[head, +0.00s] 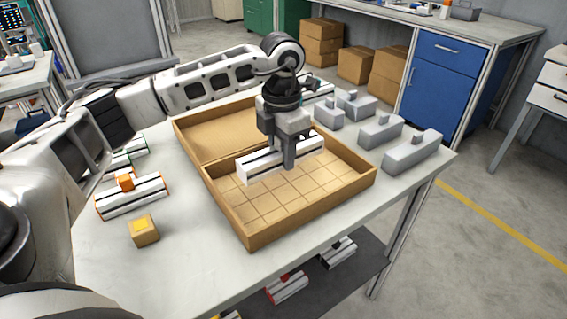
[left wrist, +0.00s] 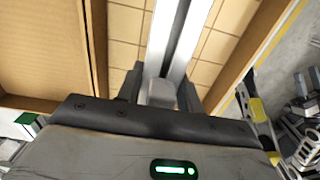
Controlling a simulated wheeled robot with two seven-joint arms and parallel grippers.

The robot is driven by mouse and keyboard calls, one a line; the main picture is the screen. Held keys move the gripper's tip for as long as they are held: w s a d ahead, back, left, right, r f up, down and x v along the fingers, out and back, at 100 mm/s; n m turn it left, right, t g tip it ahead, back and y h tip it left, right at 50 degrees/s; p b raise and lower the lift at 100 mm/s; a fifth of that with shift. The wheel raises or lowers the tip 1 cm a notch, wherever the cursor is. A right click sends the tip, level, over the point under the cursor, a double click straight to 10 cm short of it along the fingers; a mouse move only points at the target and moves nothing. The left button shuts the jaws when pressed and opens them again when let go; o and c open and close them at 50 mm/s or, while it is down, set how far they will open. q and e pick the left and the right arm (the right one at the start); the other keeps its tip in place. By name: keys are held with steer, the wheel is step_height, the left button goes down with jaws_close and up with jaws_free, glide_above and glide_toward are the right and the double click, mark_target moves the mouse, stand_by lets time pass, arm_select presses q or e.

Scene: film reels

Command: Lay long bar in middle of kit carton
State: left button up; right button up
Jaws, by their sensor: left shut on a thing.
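The long bar (head: 265,168) is white with a dark stripe along its length. My left gripper (head: 282,155) is shut on it near its middle and holds it over the front compartment of the kit carton (head: 308,205). The bar also shows in the left wrist view (left wrist: 178,40), running away from the fingers of my left gripper (left wrist: 160,92). The carton is tan cardboard with a gridded floor in that compartment and a plain compartment behind. I cannot tell whether the bar touches the floor. My right gripper is not in view.
Several grey blocks with knobs (head: 412,155) stand on the table right of the carton. A lower shelf (head: 330,280) holds more bars.

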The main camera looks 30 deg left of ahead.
mark_target(283, 177)
arm_select(q)
steer(key=shift+w+a+f, duration=0.1)
steer(key=shift+w+f, duration=0.3)
steer(key=shift+f, duration=0.05)
step_height(283, 177, down, 3)
steer(key=shift+w+f, duration=0.1)
steer(key=shift+f, duration=0.2)
steer(key=o, duration=1.1)
steer(key=shift+o, duration=0.2)
steer(key=shift+r, duration=0.1)
steer(key=shift+r, duration=0.25)
step_height(283, 177, up, 10)
steer(key=shift+r, duration=0.85)
